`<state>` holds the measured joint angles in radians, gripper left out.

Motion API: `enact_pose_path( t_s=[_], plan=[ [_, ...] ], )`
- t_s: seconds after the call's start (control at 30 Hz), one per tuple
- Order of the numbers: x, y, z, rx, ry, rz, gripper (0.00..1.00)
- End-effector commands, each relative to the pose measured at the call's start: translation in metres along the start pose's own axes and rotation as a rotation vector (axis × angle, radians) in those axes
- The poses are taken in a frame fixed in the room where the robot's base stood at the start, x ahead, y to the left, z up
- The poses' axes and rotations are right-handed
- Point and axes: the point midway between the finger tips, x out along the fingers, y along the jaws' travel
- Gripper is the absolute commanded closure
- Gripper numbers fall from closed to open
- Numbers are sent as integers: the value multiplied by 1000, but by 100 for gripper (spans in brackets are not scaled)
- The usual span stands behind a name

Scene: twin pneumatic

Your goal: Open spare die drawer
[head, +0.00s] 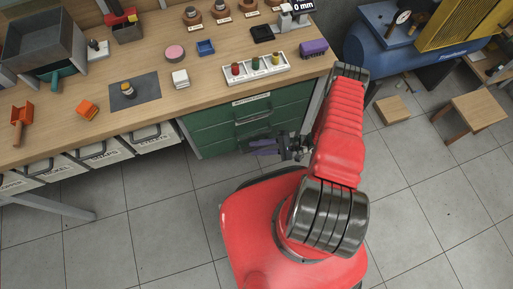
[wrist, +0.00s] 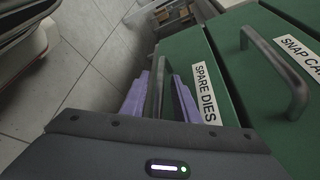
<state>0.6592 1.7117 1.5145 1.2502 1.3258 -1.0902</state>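The green drawer cabinet (head: 215,137) stands under the bench, with its drawer fronts looking closed in the head view. The spare dies drawer (wrist: 228,112) is green with a white "SPARE DIES" label in the wrist view. My gripper (head: 262,147) is low in front of the cabinet, its purple fingers pointing left. In the wrist view my gripper (wrist: 160,95) has one finger on each side of a dark upright bar, which looks like the drawer's handle (wrist: 158,82). I cannot tell whether the fingers press on it.
The snap caps drawer's handle (wrist: 283,75) sticks out right of the spare dies label. White bins (head: 105,152) line the bench's underside at left. A wooden stool (head: 478,110) and a blue compressor tank (head: 390,45) stand at right. The tiled floor in front is clear.

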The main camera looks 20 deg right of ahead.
Motion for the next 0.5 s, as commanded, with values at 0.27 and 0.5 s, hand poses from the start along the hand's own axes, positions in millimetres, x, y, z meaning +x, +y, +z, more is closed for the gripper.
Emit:
enact_pose_path(
  t_s=[0.27, 0.5],
  plan=[
    [6, 0, 0, 0, 0, 0, 72],
    [6, 0, 0, 0, 1, 0, 80]
  ],
)
